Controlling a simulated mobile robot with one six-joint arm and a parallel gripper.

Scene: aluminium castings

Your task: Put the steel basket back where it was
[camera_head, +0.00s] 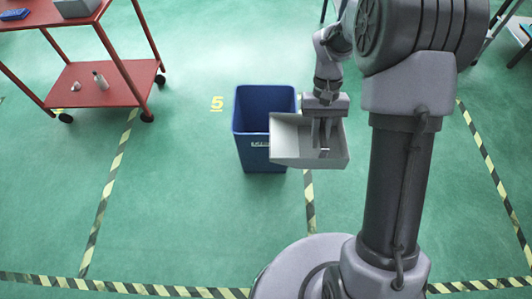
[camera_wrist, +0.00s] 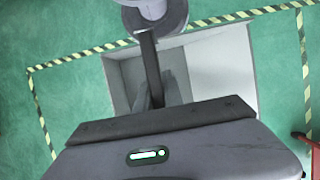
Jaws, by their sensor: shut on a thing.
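The steel basket (camera_head: 286,147) appears as a light grey, open-topped box with sloping sides. It hangs tilted from my gripper (camera_head: 322,140), in front of and partly over the right side of a blue bin. My gripper's fingers reach down into the basket and are shut on it; the exact part gripped is hard to make out. In the wrist view the basket (camera_wrist: 222,65) lies beyond my gripper (camera_wrist: 160,92), and its inside looks empty where it shows. The gripper body hides its near part.
The blue bin (camera_head: 250,150) stands on the green floor by a yellow 5. Striped tape marks the floor. Floor between cart and bin is clear.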

